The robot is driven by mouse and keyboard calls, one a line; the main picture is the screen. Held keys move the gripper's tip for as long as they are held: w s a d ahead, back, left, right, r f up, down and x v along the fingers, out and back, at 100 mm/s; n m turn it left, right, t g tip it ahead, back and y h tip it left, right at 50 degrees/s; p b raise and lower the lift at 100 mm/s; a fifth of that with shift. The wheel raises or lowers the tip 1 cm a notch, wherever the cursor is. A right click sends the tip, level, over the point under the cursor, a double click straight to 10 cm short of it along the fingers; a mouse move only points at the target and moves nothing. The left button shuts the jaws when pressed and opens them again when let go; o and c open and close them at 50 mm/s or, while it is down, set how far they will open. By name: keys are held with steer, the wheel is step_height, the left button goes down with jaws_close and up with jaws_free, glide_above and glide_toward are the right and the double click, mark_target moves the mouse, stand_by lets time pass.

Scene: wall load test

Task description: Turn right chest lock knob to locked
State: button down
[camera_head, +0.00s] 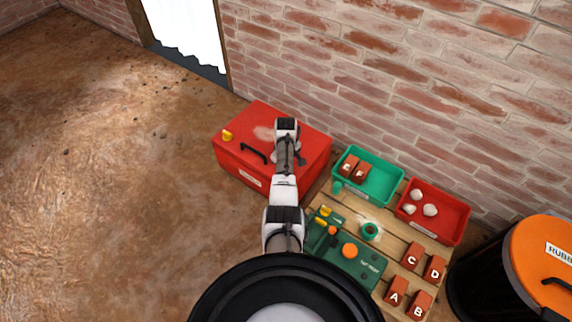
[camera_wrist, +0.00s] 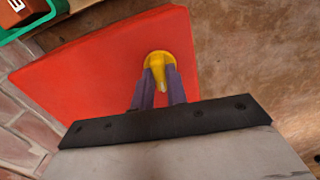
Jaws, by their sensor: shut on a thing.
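A yellow left lock knob (camera_head: 227,135) shows at the chest's left end. My gripper (camera_wrist: 161,76) is over the right part of the chest, its fingers on either side of the yellow right lock knob (camera_wrist: 157,58) and shut on it. The knob's pointer shows between the fingers in the wrist view. In the head view my arm hides the right knob.
Right of the chest, a wooden pallet-like table holds a green panel (camera_head: 345,262) with knobs, and red lettered blocks (camera_head: 412,256). A green bin (camera_head: 368,174) and a red bin (camera_head: 433,211) stand near the wall. An orange-lidded barrel (camera_head: 540,262) is far right. The floor at left is clear.

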steer(key=shift+w+r+n, duration=0.1)
steer(key=shift+n, duration=0.4)
steer(key=c, duration=1.4)
jaws_free()
step_height(320, 180, up, 14)
steer(key=p, duration=0.3)
